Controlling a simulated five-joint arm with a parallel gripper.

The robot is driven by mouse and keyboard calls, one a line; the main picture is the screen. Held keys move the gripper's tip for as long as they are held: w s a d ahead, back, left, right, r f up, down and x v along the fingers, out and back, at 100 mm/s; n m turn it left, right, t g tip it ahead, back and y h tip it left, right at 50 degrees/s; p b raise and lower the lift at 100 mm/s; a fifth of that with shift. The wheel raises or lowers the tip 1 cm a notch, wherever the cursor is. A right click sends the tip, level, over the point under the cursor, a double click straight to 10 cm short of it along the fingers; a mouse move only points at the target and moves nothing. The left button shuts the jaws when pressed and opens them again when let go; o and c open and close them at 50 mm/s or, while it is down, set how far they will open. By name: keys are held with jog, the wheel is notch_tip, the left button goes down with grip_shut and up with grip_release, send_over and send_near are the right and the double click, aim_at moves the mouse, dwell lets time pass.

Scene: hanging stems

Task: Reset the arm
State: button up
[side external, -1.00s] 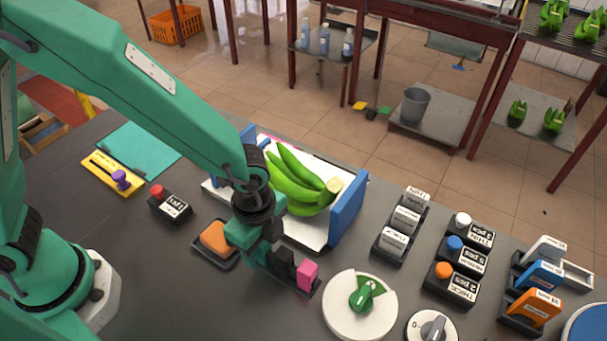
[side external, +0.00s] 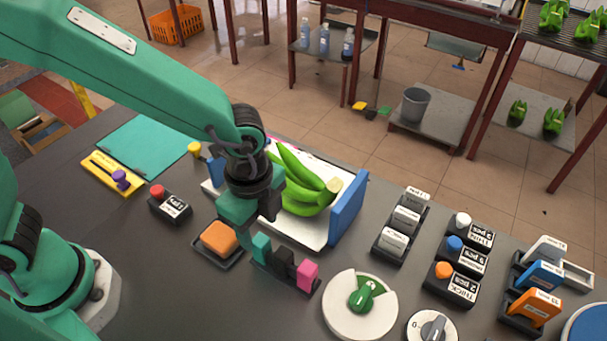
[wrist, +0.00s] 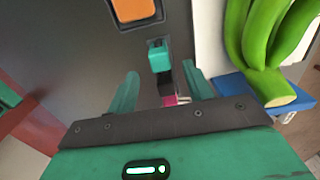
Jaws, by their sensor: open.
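My gripper (side external: 252,212) hangs downward above the desk in the side view, left of the green bananas. It is open and empty; its two fingers (wrist: 163,92) stand apart in the wrist view. Below it is a dark holder with a row of blocks: a teal block (side external: 262,247), a black block (side external: 284,262) and a pink block (side external: 307,274). The teal block (wrist: 159,57) also shows in the wrist view, clear of the fingers. My upper arm reaches in from the left.
Green bananas (side external: 308,190) lie on a white board with a blue end wall (side external: 348,208). An orange pad (side external: 219,238) sits left of the blocks. A white round dial (side external: 343,318), labelled buttons and cartridges fill the right. A red-button box (side external: 169,205) stands left.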

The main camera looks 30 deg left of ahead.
jog(key=shift+r, duration=0.55)
jog(key=shift+a+r, duration=0.1)
jog(key=shift+w+a+r, duration=0.1)
jog(key=shift+a+r, duration=0.1)
jog(key=s+a+r+n+t, duration=0.2)
jog(key=a+r+n, duration=0.5)
jog(key=a+n, duration=0.2)
jog(key=s+a+r+n+t, duration=0.3)
jog(key=a+r+n, duration=0.4)
jog(key=a, duration=0.7)
jog(key=shift+s+n+t, duration=0.15)
jog(key=shift+n+t, duration=0.15)
jog(key=shift+n, duration=0.7)
